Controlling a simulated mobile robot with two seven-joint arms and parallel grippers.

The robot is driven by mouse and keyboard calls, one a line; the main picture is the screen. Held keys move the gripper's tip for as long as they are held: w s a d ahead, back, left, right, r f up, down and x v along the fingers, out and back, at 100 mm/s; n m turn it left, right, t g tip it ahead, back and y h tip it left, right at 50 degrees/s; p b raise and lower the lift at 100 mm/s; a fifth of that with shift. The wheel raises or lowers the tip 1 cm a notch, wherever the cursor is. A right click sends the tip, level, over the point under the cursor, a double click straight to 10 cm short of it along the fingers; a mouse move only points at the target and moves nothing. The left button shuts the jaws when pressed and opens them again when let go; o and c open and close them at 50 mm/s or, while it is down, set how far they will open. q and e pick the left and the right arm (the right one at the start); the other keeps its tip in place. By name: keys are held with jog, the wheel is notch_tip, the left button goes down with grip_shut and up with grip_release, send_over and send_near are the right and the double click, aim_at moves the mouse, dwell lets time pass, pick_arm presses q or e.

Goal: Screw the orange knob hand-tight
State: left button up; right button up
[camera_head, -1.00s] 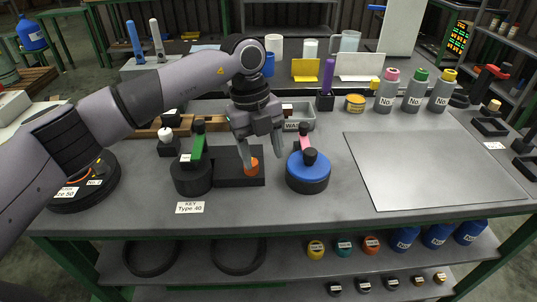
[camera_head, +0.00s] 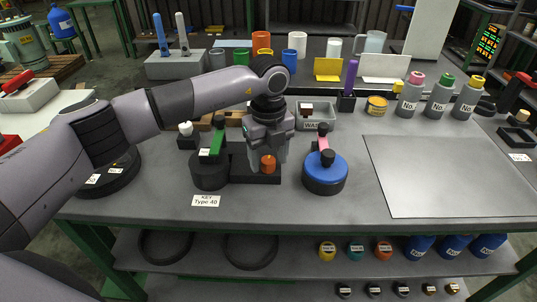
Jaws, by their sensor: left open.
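The small orange knob (camera_head: 268,163) stands at the front of the dark block on the table, between a black round base (camera_head: 209,172) with a green lever (camera_head: 217,141) and a blue-topped round base (camera_head: 325,172) with a pink lever. My left gripper (camera_head: 268,160) comes down from above, right at the knob. Its fingers are seen nearly edge-on behind the knob, so whether they touch it cannot be told. The gripper is open. The right gripper is not in view.
A grey flat plate (camera_head: 445,175) covers the table's right side. A grey bin (camera_head: 313,115) stands behind the blue base. Several bottles and cups line the back. A label card (camera_head: 205,200) lies at the front edge.

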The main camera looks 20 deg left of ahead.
pick_arm(q)
jog(key=shift+c, duration=0.2)
jog(key=c, duration=1)
